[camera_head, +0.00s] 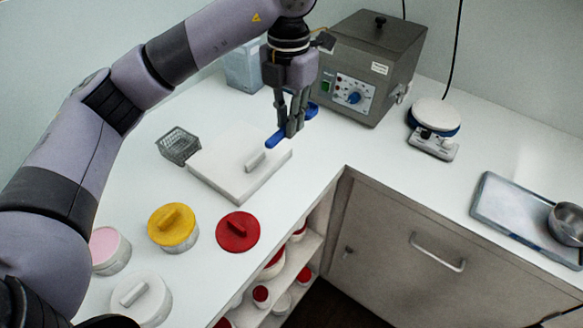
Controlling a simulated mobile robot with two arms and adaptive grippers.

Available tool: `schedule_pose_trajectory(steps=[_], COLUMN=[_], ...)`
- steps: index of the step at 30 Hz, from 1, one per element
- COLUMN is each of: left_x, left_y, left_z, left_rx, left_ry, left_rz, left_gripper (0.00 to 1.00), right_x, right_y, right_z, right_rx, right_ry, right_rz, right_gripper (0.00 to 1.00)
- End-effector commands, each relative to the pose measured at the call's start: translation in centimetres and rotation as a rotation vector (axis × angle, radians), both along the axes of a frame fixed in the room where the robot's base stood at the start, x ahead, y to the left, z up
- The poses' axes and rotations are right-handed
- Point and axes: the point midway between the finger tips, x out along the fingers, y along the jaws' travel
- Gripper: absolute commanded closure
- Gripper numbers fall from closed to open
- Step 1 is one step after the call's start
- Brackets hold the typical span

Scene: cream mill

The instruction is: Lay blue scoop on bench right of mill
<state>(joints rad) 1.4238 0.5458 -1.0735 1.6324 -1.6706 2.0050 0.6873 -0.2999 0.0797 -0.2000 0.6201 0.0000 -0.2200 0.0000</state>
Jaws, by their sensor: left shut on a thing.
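My left gripper (289,131) points down over the bench, shut on the blue scoop (275,139). The scoop's handle end sticks out left of the fingers. Another blue part shows behind them, and the fingers hide the middle. The scoop is above or near the back right corner of a white slab; I cannot tell the exact gap. A grey box-shaped machine (345,62) with a blue knob and dark lid, seemingly the mill, stands behind and right of the gripper. My right gripper is not in view.
A round white-topped device (437,114) stands right of the machine, with bare bench (480,140) beyond it. A metal tray (510,205) with a pan (567,222) is far right. The white slab (225,170), wire basket (178,146), yellow-lidded tub (172,228) and red lid (237,232) lie left.

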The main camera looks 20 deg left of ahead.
Motion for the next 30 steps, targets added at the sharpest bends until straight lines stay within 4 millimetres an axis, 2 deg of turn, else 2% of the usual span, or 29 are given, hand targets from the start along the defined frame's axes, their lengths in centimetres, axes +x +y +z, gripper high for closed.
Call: schedule_pose_trajectory(steps=[5,15,19,26,30], left_x=[-0.2,-0.3,-0.2,-0.2,-0.2], left_y=[0.0,0.0,0.0,0.0,0.0], left_z=[-3.7,-12.4,-14.5,-16.2,-18.3], left_rx=[0.001,0.001,0.001,0.001,0.001], left_ry=[0.009,0.007,0.003,0.003,0.005], left_rz=[0.0,0.0,0.001,0.0,0.001], left_gripper=[1.0,1.0,1.0,1.0,1.0], right_x=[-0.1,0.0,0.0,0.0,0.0], right_y=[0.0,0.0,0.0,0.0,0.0], right_z=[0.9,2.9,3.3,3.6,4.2], right_rx=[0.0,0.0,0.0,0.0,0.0], right_ry=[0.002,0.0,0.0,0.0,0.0], right_rz=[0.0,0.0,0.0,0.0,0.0], right_gripper=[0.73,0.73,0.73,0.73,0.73])
